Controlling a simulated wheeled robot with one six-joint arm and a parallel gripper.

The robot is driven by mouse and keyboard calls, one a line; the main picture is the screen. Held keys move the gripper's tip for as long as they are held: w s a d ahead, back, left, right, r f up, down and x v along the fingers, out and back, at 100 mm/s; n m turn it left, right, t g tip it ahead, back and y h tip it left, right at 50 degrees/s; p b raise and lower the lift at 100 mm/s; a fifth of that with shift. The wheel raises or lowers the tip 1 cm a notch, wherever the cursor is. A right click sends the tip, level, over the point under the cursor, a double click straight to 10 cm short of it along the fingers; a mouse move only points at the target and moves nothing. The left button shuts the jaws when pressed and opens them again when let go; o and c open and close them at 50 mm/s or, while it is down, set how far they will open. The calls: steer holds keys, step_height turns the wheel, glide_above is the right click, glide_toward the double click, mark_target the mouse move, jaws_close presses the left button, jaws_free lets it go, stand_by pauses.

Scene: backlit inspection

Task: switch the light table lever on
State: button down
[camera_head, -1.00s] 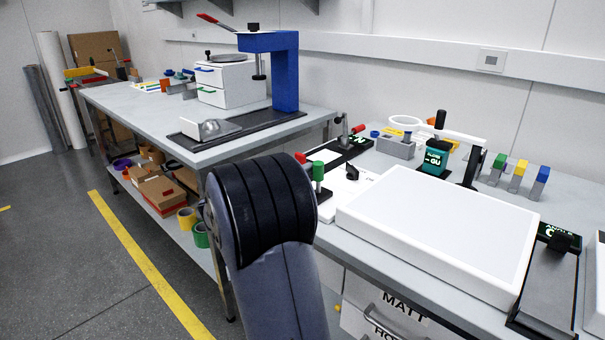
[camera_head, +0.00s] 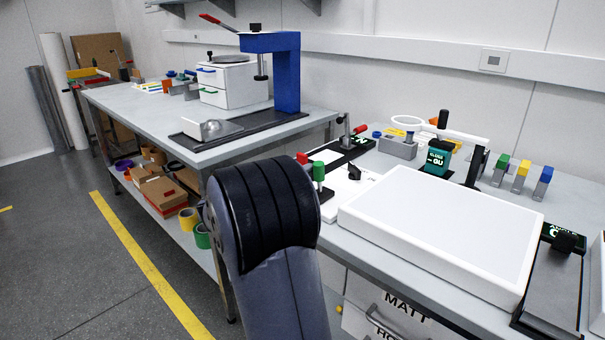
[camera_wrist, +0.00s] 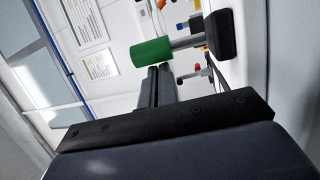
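The light table (camera_head: 440,235) is a white slab on the right bench; I cannot tell whether it is lit. Left of it stands a lever with a green cylindrical handle (camera_head: 319,171) on a black base, close behind my arm. In the wrist view the green handle (camera_wrist: 152,53) sits on a grey shaft from a black base (camera_wrist: 220,35). My gripper (camera_wrist: 160,70) has its two dark fingers together, with nothing seen between them. The fingertips are close to the green handle; I cannot tell whether they touch. In the head view my arm hides the gripper.
A red-handled lever (camera_head: 359,129) stands behind the green one. A ring on an arm (camera_head: 408,122) and a teal block (camera_head: 437,160) are behind the slab. A black panel with a knob (camera_head: 563,242) is to its right. The floor at left is clear.

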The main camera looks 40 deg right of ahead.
steer(key=shift+a+f, duration=0.1)
stand_by(0.8)
steer(key=v, duration=1)
steer(key=shift+a, duration=0.4)
steer(key=shift+d, duration=0.1)
steer(key=shift+x, duration=2.7)
